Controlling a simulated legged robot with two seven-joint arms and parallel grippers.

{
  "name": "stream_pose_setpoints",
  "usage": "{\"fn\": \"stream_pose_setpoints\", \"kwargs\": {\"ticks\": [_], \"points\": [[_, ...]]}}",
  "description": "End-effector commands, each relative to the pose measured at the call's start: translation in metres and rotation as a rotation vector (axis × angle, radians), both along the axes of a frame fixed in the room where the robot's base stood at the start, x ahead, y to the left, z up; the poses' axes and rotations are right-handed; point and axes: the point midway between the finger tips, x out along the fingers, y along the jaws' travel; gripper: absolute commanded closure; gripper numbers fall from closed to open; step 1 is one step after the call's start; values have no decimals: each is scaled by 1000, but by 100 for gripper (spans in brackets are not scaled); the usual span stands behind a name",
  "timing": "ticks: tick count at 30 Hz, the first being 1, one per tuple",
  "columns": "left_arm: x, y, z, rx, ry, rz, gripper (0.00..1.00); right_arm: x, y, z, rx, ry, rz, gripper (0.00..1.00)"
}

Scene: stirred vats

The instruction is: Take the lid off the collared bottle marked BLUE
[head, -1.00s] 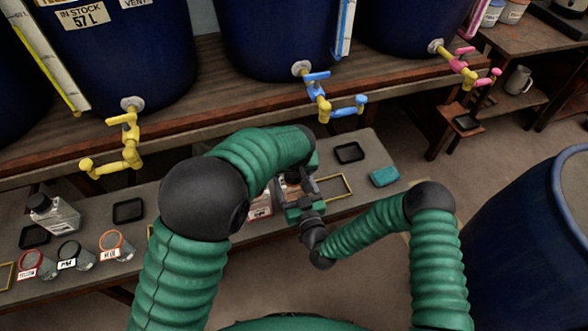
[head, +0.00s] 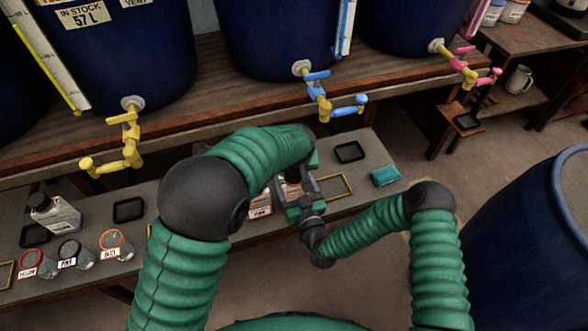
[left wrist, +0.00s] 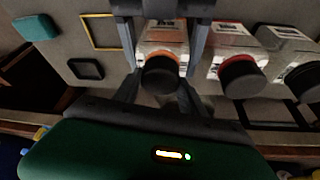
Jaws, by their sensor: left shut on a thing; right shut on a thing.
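A bottle with an orange collar (left wrist: 160,50) and a black lid (left wrist: 162,76) stands between my two grippers in the left wrist view; its label is not readable. My left gripper (left wrist: 160,92) is shut on the black lid, coming in from the bottom of that view. My right gripper (left wrist: 163,38) is shut on the bottle's body, its fingers on either side. In the head view, my right gripper (head: 306,192) shows at the bottle, while my left arm hides most of the left gripper and the bottle. The lid sits on the bottle.
A red-collared bottle (left wrist: 232,42) and another bottle (left wrist: 292,45) stand close beside the held one. Several ringed beakers, a yellow frame (head: 336,187), black trays (head: 349,152) and a turquoise sponge (head: 386,176) lie along the bench. A blue tap (head: 320,98) overhangs behind.

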Motion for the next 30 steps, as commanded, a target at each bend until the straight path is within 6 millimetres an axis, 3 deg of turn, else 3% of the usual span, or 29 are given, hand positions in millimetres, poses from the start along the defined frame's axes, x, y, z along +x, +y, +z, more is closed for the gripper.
{"fn": "stream_pose_setpoints", "kwargs": {"ticks": [30], "points": [[0, 0, 23, -1, 1, 0, 100, 0, 0, 0, 0, -1, 0, 95]]}}
